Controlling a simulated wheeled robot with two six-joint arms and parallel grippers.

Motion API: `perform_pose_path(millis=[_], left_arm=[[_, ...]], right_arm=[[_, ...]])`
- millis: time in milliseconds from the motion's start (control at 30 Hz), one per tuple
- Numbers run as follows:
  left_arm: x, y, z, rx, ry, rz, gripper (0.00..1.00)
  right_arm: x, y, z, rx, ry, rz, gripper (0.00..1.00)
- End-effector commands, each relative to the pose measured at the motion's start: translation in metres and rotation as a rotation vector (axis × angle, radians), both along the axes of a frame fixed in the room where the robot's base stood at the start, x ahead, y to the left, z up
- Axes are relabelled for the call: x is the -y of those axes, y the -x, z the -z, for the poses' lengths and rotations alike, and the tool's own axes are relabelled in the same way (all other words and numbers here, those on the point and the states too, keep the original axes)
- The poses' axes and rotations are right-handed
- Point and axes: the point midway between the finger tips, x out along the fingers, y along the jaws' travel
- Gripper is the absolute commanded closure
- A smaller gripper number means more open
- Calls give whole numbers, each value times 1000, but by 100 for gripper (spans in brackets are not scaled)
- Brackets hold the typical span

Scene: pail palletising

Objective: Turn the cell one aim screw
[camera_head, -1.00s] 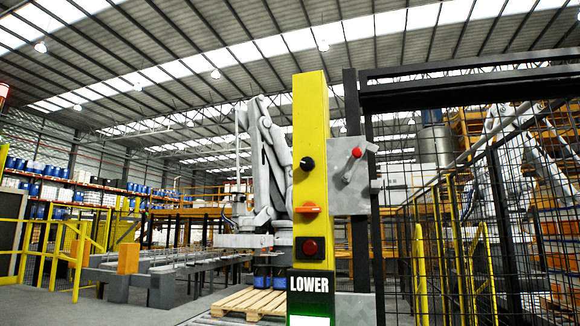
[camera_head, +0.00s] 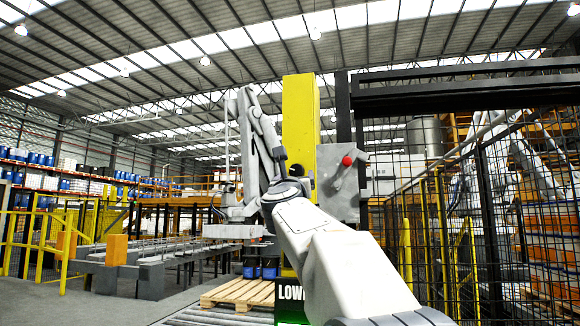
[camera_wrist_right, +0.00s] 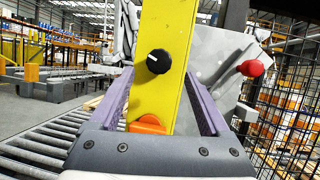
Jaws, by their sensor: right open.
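A yellow control post (camera_head: 301,115) stands ahead of me; it also fills the middle of the right wrist view (camera_wrist_right: 166,25). A round black knob (camera_wrist_right: 159,61) with a white mark sits on its face, with an orange switch (camera_wrist_right: 147,125) below, partly hidden by my gripper body. My right gripper (camera_wrist_right: 159,76) is open, with its purple fingers on either side of the post face and the knob between them, apart from it. In the head view my right arm hides most of the right gripper (camera_head: 290,187) and the post's lower controls. No screw is clearly identifiable. My left gripper is out of view.
A grey box (camera_head: 338,190) with a red-tipped lever (camera_head: 347,161) is right of the post. Black mesh fencing (camera_head: 500,215) closes off the right. A wooden pallet (camera_head: 238,293) and dark pails (camera_head: 260,267) stand behind, left of the post.

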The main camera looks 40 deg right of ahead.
Motion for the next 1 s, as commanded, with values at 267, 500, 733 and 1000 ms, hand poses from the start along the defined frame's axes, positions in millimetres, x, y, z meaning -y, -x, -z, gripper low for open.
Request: perform_pose_path(millis=[267,500,733,1000], left_arm=[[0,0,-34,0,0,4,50],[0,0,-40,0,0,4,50],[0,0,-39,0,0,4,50],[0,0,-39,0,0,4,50]], right_arm=[[29,-33,-22,-3,0,-1,19],[38,-41,-24,-2,2,0,19],[37,-42,-23,-2,2,-1,23],[39,-42,-23,-4,2,-2,100]])
